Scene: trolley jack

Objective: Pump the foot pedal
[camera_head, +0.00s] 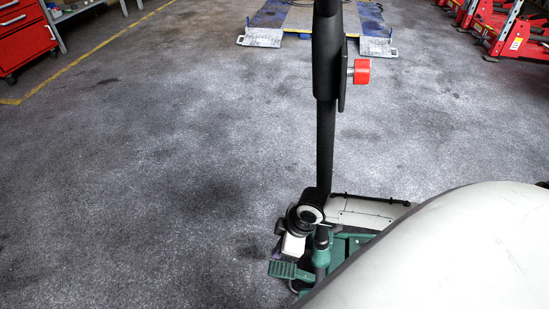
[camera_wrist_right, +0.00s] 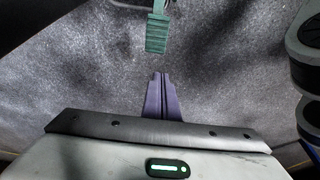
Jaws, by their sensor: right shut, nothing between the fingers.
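The green trolley jack (camera_head: 345,243) stands on the floor at the bottom of the head view, partly hidden by my right arm. Its ribbed green foot pedal (camera_head: 283,269) sticks out at its left side. The pedal also shows at the top of the right wrist view (camera_wrist_right: 156,34). My right gripper (camera_wrist_right: 161,75) is shut and empty, its fingers pointing toward the pedal. A strip of floor shows between fingertips and pedal there; the height gap cannot be told. In the head view the gripper (camera_head: 279,248) is small, just above the pedal. My left gripper is out of view.
The jack's tall black handle (camera_head: 326,140) with a red knob (camera_head: 361,72) rises upright. A red tool cabinet (camera_head: 25,38) stands at the far left, a blue lift (camera_head: 318,18) at the back, red equipment (camera_head: 510,35) far right. The floor left of the jack is clear.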

